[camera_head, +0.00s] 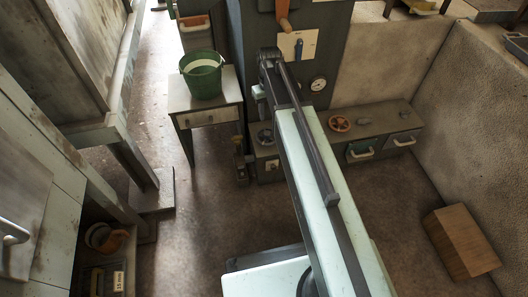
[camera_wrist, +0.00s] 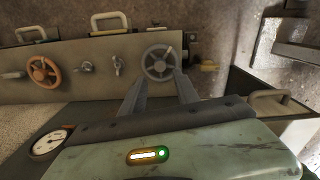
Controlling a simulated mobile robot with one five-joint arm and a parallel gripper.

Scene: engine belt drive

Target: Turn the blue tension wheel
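A grey, perhaps faintly blue, spoked wheel (camera_wrist: 160,63) with a small handle is on a panel in the wrist view. It also shows as a small dark wheel in the head view (camera_head: 265,136), beside my arm. My gripper (camera_wrist: 160,75) has its two fingers spread apart with nothing between them. The fingertips reach the lower rim of the grey wheel, one towards each side. I cannot tell whether they touch it. In the head view my arm hides much of the area around the gripper.
An orange-brown wheel (camera_wrist: 43,71) sits on the same panel, with small valve knobs (camera_wrist: 117,65) between the wheels. A gauge (camera_head: 318,84) is on the upright machine. A green bucket (camera_head: 203,74) stands on a small table. A wooden box (camera_head: 460,242) is at the right.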

